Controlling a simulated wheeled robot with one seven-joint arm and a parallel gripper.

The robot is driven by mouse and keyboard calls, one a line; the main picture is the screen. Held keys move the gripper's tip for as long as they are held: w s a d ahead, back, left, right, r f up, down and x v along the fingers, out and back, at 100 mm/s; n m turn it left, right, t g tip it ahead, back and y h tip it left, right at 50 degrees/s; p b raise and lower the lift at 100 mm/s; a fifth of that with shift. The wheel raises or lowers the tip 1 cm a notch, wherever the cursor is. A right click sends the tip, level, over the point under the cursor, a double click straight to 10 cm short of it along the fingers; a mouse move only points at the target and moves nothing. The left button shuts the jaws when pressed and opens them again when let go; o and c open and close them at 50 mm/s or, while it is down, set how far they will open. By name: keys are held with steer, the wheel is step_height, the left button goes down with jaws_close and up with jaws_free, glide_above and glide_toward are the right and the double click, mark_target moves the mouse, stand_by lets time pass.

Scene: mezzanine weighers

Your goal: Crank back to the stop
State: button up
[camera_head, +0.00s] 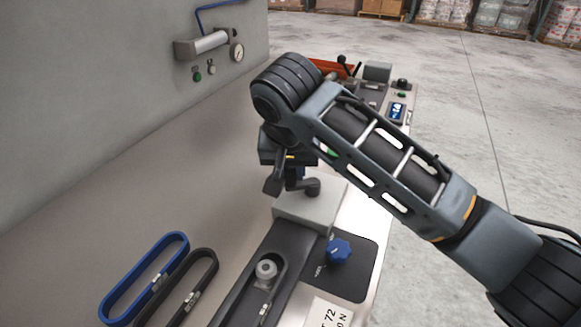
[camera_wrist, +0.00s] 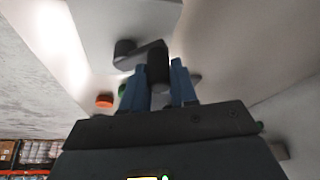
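In the wrist view the two blue fingers of my gripper (camera_wrist: 159,84) stand on either side of the handle, with no clear gap seen. The gripper looks shut on the handle.
A blue knob (camera_head: 339,250) and a grey round post (camera_head: 266,269) in a dark loop are near the crank. A blue belt (camera_head: 112,303) and a black belt (camera_head: 208,262) lie at the left.

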jaws_close()
steer(key=shift+s, duration=0.1)
